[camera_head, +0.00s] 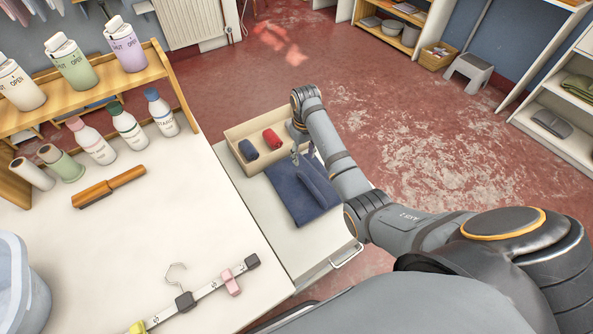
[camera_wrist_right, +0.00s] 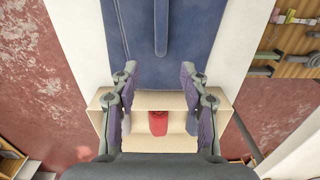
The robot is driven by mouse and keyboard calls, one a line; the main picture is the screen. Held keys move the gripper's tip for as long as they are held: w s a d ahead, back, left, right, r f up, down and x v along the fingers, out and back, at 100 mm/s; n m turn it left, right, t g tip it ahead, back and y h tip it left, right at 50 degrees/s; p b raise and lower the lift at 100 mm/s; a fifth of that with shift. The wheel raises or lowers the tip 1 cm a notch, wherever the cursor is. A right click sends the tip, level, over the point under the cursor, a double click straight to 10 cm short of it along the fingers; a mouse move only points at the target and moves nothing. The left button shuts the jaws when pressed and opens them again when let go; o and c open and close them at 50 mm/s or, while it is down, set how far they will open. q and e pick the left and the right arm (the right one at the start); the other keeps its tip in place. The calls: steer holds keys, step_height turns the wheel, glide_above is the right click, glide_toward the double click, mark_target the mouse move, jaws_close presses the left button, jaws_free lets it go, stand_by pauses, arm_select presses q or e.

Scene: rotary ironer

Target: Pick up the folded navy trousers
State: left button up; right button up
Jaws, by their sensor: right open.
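The folded navy trousers (camera_head: 287,190) lie flat on a pale low surface (camera_head: 262,225), with a raised narrow strip along them. In the right wrist view the navy cloth (camera_wrist_right: 135,45) fills the upper middle. My right gripper (camera_head: 301,155) is over the far end of the cloth, near the box. In the wrist view its two fingers (camera_wrist_right: 157,75) are spread apart with nothing between them, one toward each side of the cloth's near edge. I cannot tell its exact height above the cloth. My left gripper is not in view.
A shallow tan box (camera_head: 236,135) beyond the trousers holds a red roll (camera_head: 271,139) and a navy roll (camera_head: 248,150). At left, the higher white table (camera_head: 165,235) holds bottles, a wooden-handled tool (camera_head: 108,187) and a clip hanger (camera_head: 205,292). Red floor at right is open.

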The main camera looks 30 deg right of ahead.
mark_target(305, 177)
steer(key=s+f, duration=0.2)
steer(key=f, duration=0.1)
steer(key=shift+f+b, duration=0.2)
steer(key=shift+b, duration=0.15)
step_height(305, 177, down, 2)
steer(key=shift+f, duration=0.25)
step_height(305, 177, down, 3)
steer(key=shift+b, duration=0.4)
steer(key=shift+f, duration=0.35)
steer(key=c, duration=0.8)
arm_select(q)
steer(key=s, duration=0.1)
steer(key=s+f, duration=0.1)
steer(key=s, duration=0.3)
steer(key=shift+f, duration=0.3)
arm_select(e)
jaws_close()
